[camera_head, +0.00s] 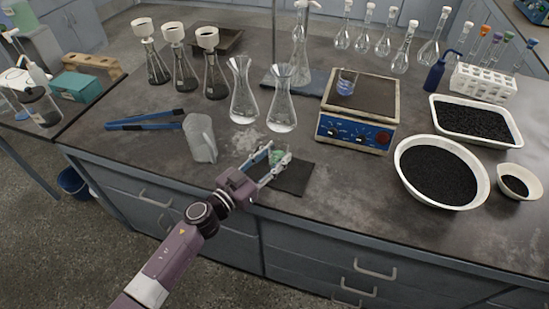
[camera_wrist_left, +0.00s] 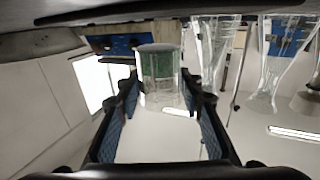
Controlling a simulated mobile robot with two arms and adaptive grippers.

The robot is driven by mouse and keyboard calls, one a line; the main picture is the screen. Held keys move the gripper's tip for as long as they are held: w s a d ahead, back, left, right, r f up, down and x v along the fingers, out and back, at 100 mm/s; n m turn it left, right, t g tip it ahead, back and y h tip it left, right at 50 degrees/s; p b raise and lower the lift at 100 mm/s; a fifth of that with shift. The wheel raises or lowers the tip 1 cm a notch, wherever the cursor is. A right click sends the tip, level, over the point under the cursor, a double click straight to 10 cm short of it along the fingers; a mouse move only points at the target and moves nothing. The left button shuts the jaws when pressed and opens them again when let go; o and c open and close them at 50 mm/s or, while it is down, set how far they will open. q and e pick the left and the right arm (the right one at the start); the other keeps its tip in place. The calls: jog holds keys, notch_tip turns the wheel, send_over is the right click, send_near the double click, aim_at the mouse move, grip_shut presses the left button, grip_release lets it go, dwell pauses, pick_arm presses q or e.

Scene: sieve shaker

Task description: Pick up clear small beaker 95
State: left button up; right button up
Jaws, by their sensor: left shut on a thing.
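A clear small beaker (camera_head: 277,155) with a greenish tint is between the fingertips of my left gripper (camera_head: 268,164), over the dark mat (camera_head: 293,179) near the front edge of the bench. In the left wrist view the beaker (camera_wrist_left: 160,72) sits between the two fingers (camera_wrist_left: 162,100), and the picture is upside down. My left gripper is shut on the beaker. I cannot tell whether its base touches the mat. Another small beaker (camera_head: 347,82), bluish, stands on the balance. My right gripper is not in view.
Two conical flasks (camera_head: 243,95) stand just behind the gripper. The balance (camera_head: 357,132) and a white bowl of black grains (camera_head: 441,206) are to the right.

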pick_arm(q)
notch_tip(320, 180, up, 22)
jog(key=p, duration=1.2)
dwell(0.4)
